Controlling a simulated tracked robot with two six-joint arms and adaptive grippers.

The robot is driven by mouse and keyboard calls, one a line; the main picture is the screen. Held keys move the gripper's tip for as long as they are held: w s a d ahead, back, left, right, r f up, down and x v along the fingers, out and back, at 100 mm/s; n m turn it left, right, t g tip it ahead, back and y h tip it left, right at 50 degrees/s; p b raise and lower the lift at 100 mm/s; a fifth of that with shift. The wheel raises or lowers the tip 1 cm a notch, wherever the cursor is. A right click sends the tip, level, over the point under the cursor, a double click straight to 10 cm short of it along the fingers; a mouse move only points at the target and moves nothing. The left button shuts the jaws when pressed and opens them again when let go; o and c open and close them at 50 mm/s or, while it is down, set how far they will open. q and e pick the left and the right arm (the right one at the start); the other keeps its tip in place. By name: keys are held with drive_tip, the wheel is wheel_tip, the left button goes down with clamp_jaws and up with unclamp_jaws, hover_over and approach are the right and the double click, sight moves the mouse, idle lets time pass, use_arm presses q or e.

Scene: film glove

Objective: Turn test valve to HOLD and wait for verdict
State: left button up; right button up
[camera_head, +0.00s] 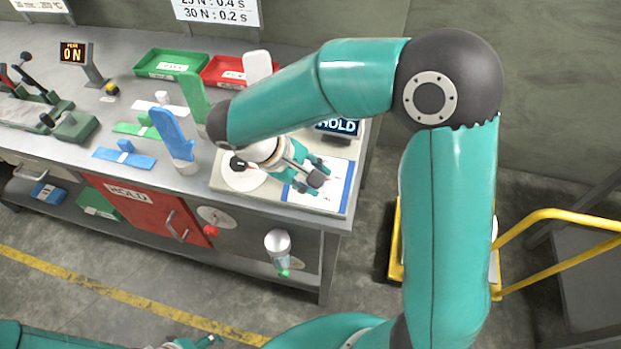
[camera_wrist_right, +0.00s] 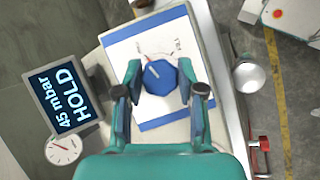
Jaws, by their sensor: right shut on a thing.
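The test valve's blue eight-sided knob (camera_wrist_right: 160,77) sits on a white panel (camera_wrist_right: 118,50) with blue bands in the right wrist view. A pale line on the knob points up and left in that view. My right gripper (camera_wrist_right: 160,84) is shut on the knob, one finger on each side. In the head view my right gripper (camera_head: 308,181) is over the panel (camera_head: 331,192) and hides the knob. The display (camera_wrist_right: 58,97) reads HOLD and 45 mbar; HOLD also shows in the head view (camera_head: 338,127). My left gripper (camera_head: 205,342) is partly visible at the bottom edge, away from the bench.
A round gauge (camera_wrist_right: 63,149) is beside the display. Colored glove-shaped formers (camera_head: 172,135), a green tray (camera_head: 170,64) and a red tray (camera_head: 224,71) stand on the bench. A red HOLD door (camera_head: 135,208) is below. A yellow rail (camera_head: 555,215) stands at the right.

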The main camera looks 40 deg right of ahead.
drive_tip(key=shift+w, duration=0.25)
drive_tip(key=o, duration=1.1)
drive_tip(key=shift+w+a, duration=0.1)
drive_tip(key=shift+o, duration=0.2)
drive_tip(key=v, duration=1.1)
drive_tip(key=shift+a+r, duration=0.25)
drive_tip(key=shift+r, duration=0.1)
